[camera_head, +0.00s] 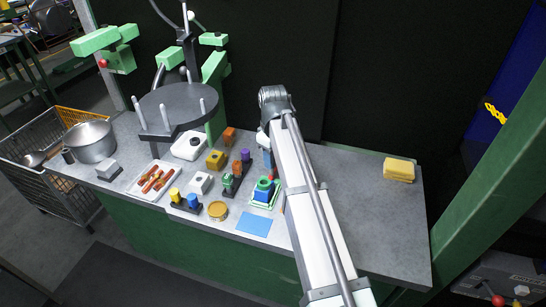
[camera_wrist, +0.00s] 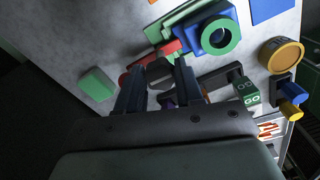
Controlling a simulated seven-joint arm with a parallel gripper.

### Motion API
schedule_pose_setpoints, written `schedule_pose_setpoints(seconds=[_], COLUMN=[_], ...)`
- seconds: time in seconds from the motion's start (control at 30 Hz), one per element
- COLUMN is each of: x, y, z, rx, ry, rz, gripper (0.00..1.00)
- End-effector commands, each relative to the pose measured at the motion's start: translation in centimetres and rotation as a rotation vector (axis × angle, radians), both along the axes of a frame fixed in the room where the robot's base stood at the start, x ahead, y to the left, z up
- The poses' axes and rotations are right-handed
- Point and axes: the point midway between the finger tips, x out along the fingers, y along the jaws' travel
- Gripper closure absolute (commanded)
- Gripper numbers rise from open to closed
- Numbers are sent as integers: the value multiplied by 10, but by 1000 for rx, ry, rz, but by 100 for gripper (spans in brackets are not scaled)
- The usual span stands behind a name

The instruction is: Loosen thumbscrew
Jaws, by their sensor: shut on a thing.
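In the wrist view, my gripper (camera_wrist: 158,82) has its two dark fingers closed around a dark grey knob (camera_wrist: 160,71), which looks like the thumbscrew. A red part (camera_wrist: 170,48) lies just beyond the knob, and red also shows left of it; whether they are one piece I cannot tell. The fingers hide the knob's sides and what lies under it. In the head view, my arm covers the gripper and the thumbscrew.
A blue block with a green ring (camera_wrist: 220,36) stands close beyond the fingers. A light green block (camera_wrist: 97,84) lies left. A round yellow tin (camera_wrist: 282,54) is at right. The counter (camera_head: 365,215) is clear around a yellow sponge (camera_head: 399,170). A round grey rack (camera_head: 178,105) stands left.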

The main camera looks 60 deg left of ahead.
Motion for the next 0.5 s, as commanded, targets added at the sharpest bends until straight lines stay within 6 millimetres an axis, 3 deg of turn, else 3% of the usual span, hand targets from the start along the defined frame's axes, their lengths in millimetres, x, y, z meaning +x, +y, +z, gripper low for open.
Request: schedule_pose_setpoints(seconds=[0.5], x=[0], y=[0], z=[0], rx=[1], ry=[0], rz=[48], gripper=[94])
